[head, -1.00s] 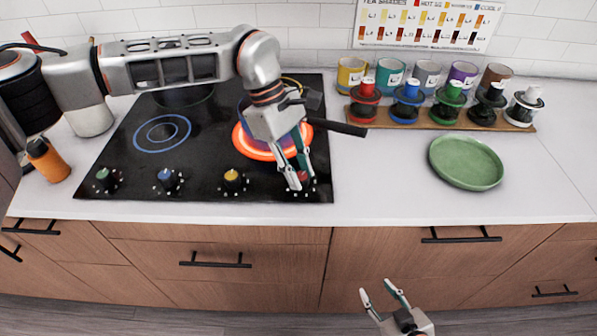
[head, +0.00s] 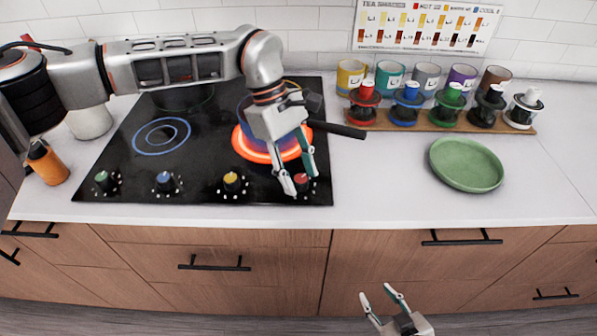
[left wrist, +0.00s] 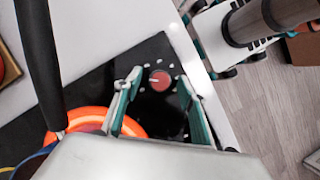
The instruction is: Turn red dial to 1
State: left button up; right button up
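The red dial (head: 302,182) sits at the front right corner of the black cooktop (head: 205,192). In the left wrist view the red dial (left wrist: 160,80) shows between the fingertips, with a pale pointer line on its face and white marks around it. My left gripper (head: 302,184) is open, its fingers one on each side of the dial; I cannot tell whether they touch it. In the left wrist view the left gripper (left wrist: 160,85) has its fingers apart. My right gripper (head: 384,290) is open and empty, low in front of the drawers.
A burner (head: 242,147) glows orange behind the dial, with a pan on it whose black handle (head: 340,129) points right. Green, blue and yellow (head: 231,181) dials stand to the left. A green plate (head: 466,163) lies on the right counter. Counter between is clear.

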pick_arm(q)
jog(key=v, duration=1.2)
dwell(0.4)
